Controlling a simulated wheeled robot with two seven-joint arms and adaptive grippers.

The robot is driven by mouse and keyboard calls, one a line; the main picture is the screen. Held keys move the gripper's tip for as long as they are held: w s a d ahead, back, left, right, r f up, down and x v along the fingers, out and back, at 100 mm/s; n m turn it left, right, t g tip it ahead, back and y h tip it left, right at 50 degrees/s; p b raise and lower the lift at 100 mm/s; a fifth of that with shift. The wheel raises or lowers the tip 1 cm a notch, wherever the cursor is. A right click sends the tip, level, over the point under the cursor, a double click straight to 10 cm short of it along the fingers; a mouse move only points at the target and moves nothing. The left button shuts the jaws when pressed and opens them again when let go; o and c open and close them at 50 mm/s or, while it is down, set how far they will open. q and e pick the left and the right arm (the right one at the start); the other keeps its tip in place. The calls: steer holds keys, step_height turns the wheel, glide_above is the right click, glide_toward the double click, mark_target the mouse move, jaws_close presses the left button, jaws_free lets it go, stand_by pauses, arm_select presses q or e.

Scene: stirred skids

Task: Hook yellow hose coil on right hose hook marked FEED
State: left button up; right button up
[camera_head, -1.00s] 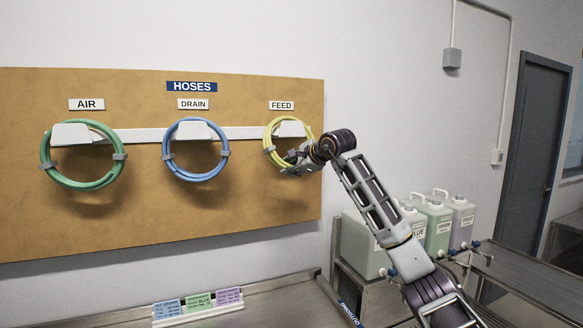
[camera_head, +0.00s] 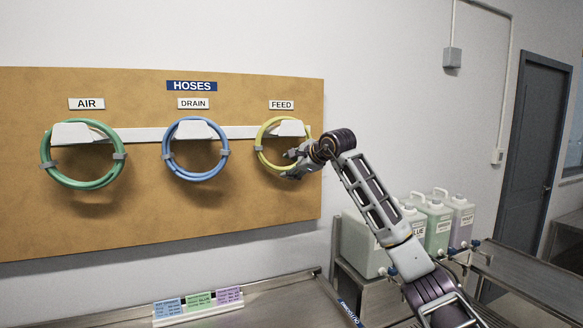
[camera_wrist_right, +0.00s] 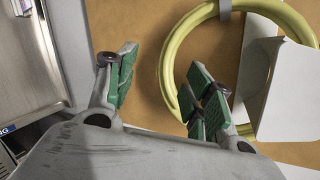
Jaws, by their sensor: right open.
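The yellow hose coil (camera_head: 259,141) hangs on the white right hook (camera_head: 291,129) under the FEED sign (camera_head: 281,105). Its ring loops around the hook. My right gripper (camera_head: 293,162) is open at the coil's lower right side. In the right wrist view, the jaws of my right gripper (camera_wrist_right: 162,88) are spread wide with nothing clamped between them. There the yellow coil (camera_wrist_right: 172,55) passes close behind one finger, and I cannot tell whether they touch. The white hook (camera_wrist_right: 287,85) shows inside the ring. My left gripper is not in view.
A green coil (camera_head: 46,160) hangs under AIR and a blue coil (camera_head: 167,150) under DRAIN on the brown board (camera_head: 130,215). Several jugs (camera_head: 437,222) stand at lower right. A metal bench (camera_head: 275,300) runs below, with coloured labels (camera_head: 197,303) on it.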

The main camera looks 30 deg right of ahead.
steer(key=v, duration=1.2)
stand_by(0.5)
stand_by(0.5)
